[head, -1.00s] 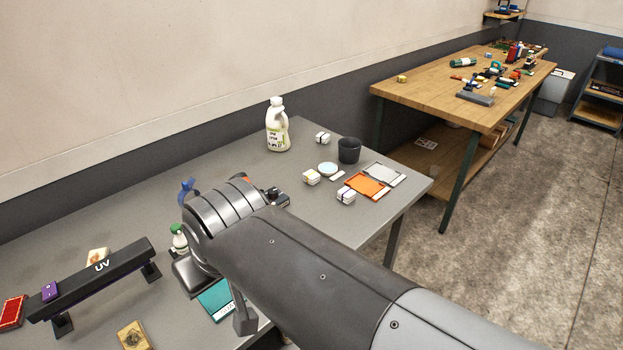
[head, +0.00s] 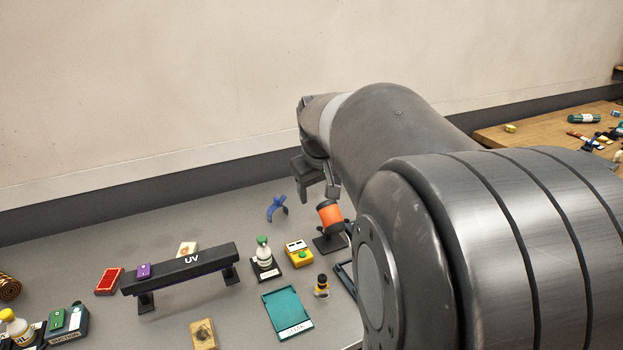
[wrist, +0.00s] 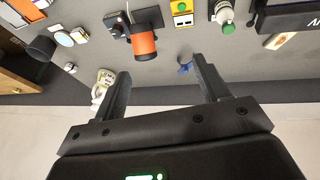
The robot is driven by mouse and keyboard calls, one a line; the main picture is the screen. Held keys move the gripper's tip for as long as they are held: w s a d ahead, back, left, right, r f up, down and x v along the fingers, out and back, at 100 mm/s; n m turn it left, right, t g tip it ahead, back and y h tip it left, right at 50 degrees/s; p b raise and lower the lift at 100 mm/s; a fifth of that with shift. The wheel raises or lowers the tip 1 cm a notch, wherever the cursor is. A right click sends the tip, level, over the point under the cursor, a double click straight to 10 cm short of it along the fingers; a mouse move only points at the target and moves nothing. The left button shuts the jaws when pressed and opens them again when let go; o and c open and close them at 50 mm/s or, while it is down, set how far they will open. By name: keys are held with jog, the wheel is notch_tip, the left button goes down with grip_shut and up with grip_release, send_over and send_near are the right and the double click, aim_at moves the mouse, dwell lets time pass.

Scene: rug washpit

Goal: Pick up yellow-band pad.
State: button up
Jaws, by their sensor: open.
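The yellow-band pad (wrist: 79,35) is a small pale block at the upper left of the wrist view, beside a round pale-blue dish (wrist: 64,39). Its band is too small to read clearly there. In the head view my own arm covers that part of the table. My gripper (head: 317,190) is over the back of the grey table in the head view. In the wrist view its two fingers (wrist: 160,72) are spread apart with nothing between them, well away from the pad.
Near the pad are a dark cup (wrist: 42,48), a white bottle (wrist: 103,84) and another small white block (wrist: 70,68). An orange cylinder on a stand (head: 330,216), a blue clip (head: 277,208) and a black UV arch (head: 185,265) stand on the table.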

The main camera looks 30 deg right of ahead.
jog(key=w+d+f, duration=0.3)
jog(key=w+d, duration=0.1)
jog(key=d, duration=0.4)
jog(key=w+d+f, duration=0.3)
jog(key=w+d, duration=0.1)
jog(key=d, duration=0.5)
jog(key=d+f+g, duration=0.1)
jog(key=d+f, duration=0.4)
jog(key=d, duration=0.4)
jog(key=d+f, duration=0.6)
jog(key=d, duration=0.3)
jog(key=shift+m, duration=0.4)
jog(key=x, duration=1)
jog(key=shift+w+f, duration=0.25)
jog(key=shift+c, duration=0.2)
jog(key=c, duration=1)
jog(key=shift+r, duration=0.15)
